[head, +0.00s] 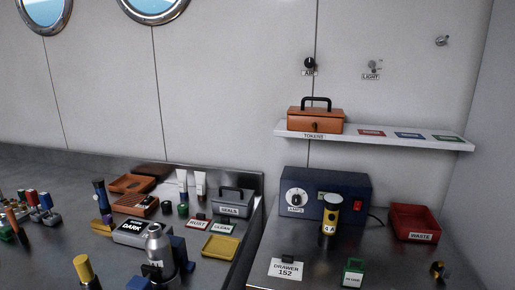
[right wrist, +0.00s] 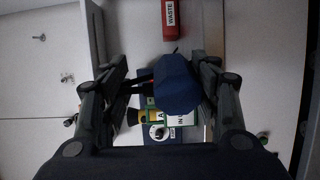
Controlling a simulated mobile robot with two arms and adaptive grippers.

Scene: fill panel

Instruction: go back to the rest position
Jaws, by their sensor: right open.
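My right gripper (right wrist: 163,78) shows in the right wrist view, with its two fingers apart on either side of the picture. A dark blue rounded shape (right wrist: 178,85) shows between the fingers; I cannot tell what it is or whether it touches them. Neither gripper shows in the head view, and my left gripper is in no view.
A navy box with a dial (head: 350,184) stands on the right bench, with a yellow and black cylinder (head: 329,214) before it. A red waste bin (head: 414,222) is at right. A shelf (head: 375,139) holds an orange toolbox (head: 315,121). Many small items crowd the left bench.

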